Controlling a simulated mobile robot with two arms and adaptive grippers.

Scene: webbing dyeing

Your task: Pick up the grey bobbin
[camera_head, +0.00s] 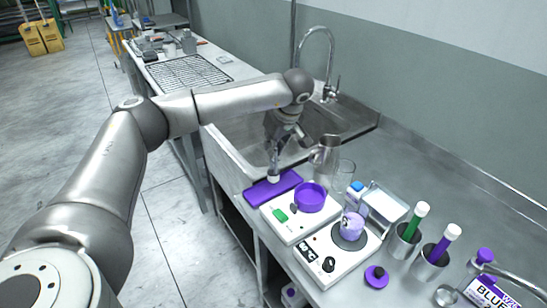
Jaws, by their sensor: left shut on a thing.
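My left gripper (276,155) points down over the purple mat (261,192) at the front edge of the counter, beside the sink. It is shut on a small pale grey thing (274,174), which looks like the grey bobbin. The bobbin is just at or slightly above the mat; I cannot tell if it touches. The fingers partly hide it. My right gripper is not in view.
A scale with a purple dish (311,197) stands right of the mat, and a hotplate with a purple cup (352,225) is nearer. A metal pitcher (325,156), glass beaker (344,174) and steel cups with green and purple tubes (437,250) crowd the counter. The sink (240,135) lies behind.

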